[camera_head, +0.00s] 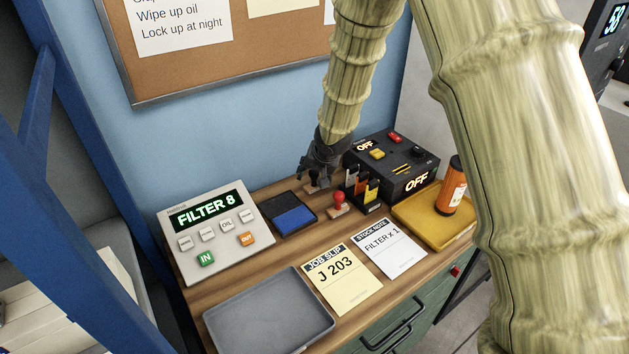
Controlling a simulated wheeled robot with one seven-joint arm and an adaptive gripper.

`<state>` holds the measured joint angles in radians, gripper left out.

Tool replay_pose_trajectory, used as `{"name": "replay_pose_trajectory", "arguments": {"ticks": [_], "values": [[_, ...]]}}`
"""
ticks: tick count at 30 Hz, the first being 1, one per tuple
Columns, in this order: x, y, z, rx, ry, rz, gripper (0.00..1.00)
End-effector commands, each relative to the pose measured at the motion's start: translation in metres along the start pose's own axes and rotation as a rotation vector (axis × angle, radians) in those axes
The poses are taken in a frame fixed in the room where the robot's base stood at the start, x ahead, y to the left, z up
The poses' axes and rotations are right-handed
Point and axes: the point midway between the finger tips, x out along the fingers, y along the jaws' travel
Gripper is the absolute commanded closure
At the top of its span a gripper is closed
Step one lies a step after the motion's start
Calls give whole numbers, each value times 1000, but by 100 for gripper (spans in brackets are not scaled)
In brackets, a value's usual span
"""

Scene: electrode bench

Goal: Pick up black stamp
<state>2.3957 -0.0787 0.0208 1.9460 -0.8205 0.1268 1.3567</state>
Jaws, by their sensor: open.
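My gripper (312,178) points down at the back of the wooden bench, beside the ink pad's right end. The black stamp (316,188) seems to be the small dark piece with a wooden base right at the fingertips. It is mostly hidden by the gripper, and I cannot tell whether the fingers touch it. My gripper is open. A stamp with a red knob (339,199) and wooden base stands just to the right and nearer the front.
A blue ink pad (294,219) lies open to the left. A pen holder (368,198) and a black box (398,175) reading OFF stand close on the right. A yellow tray (418,224) holds an orange bottle (452,190). A filter keypad (176,245), grey tray (268,318) and paper slips (343,284) take up the rest.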

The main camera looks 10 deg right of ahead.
Motion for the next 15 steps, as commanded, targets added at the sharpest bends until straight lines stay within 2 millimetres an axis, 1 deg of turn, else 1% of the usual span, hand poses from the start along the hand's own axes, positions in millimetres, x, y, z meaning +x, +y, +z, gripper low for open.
{"name": "replay_pose_trajectory", "arguments": {"ticks": [4,11,15], "values": [[5,0,0,0,0,0,48],[6,0,0,0,0,-1,48],[6,0,0,0,0,-1,74]]}}
